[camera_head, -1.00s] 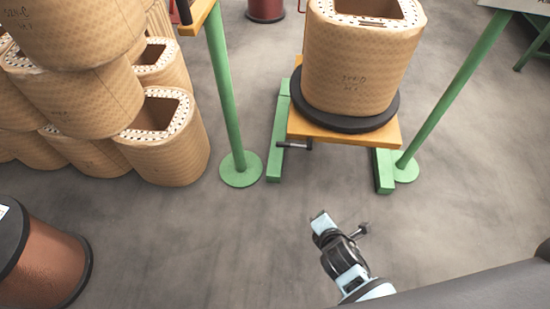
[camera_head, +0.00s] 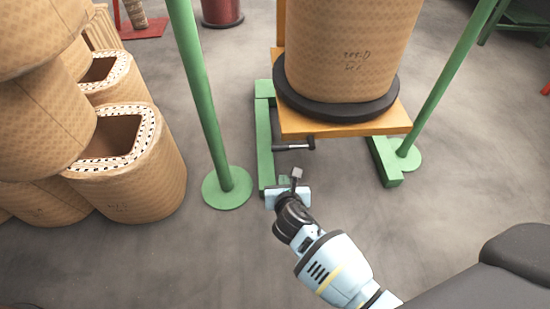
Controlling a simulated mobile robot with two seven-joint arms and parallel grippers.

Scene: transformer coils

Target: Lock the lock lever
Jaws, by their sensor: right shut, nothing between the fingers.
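The lock lever (camera_head: 296,145) is a dark crank-like bar under the front left edge of the yellow-orange wooden platform (camera_head: 345,126). A paper-wrapped coil (camera_head: 350,50) stands upright on a black round disc (camera_head: 338,109) on that platform. My right gripper (camera_head: 297,174) is just below and in front of the lever, apart from it as far as I can see. It is shut and holds nothing. My left gripper is not in view.
Green posts (camera_head: 207,110) and (camera_head: 452,85) with round feet flank the platform. Green base rails (camera_head: 265,140) lie under it. Several paper-wrapped coils (camera_head: 130,180) are stacked at the left. Grey floor (camera_head: 180,260) in front is clear.

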